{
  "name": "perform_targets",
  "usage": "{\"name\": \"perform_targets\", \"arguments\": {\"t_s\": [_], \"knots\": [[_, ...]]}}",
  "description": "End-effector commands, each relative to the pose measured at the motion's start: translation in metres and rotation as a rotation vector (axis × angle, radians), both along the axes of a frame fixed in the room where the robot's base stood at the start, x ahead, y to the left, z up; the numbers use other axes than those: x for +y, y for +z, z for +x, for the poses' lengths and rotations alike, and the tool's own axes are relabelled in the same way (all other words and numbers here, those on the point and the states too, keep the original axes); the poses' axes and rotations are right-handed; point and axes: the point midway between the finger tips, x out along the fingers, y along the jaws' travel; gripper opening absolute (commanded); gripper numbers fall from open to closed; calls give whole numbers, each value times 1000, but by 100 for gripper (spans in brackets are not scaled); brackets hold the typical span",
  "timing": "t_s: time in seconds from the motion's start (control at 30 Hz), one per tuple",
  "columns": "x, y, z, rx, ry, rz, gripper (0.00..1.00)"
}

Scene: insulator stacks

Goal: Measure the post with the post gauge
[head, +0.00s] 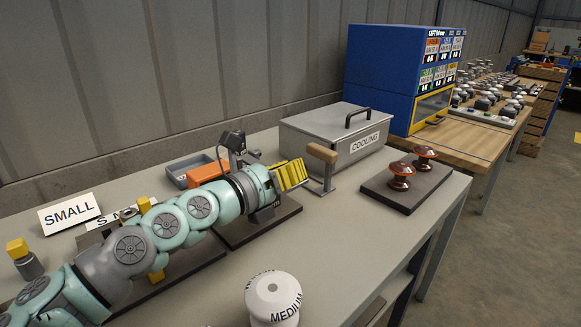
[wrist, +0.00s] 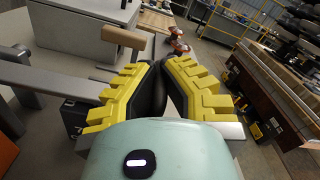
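My gripper (head: 292,175) has yellow stepped fingers and reaches over the table. In the wrist view my gripper (wrist: 160,66) shows dark inner pads with a narrow gap between them and nothing clearly held. A tool with a wooden crossbar handle (head: 322,153) and a grey upright stands just right of the fingers; it may be the post gauge. Its handle shows beyond the left finger in the wrist view (wrist: 125,38). Two brown glazed insulators (head: 401,175) stand on a dark board at the right; I cannot tell whether either is the post.
A grey COOLING box (head: 335,135) stands behind the tool. An orange block (head: 207,173) and grey tray (head: 187,168) lie behind my arm. A white MEDIUM cylinder (head: 272,298) stands in front, a SMALL sign (head: 69,214) at left. Table between cylinder and dark board is clear.

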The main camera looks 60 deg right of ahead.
Motion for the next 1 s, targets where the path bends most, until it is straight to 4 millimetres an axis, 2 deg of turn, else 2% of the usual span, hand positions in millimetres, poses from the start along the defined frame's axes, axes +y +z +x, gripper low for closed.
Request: {"name": "perform_targets", "arguments": {"t_s": [0.27, 0.3, 0.63, 1.0], "knots": [[0, 0, -1, 1, -4, 1, 0], [0, 0, -1, 1, -5, 1, 7], [0, 0, 0, 1, -2, 2, 41], [0, 3, 0, -1, -2, -1, 41]]}}
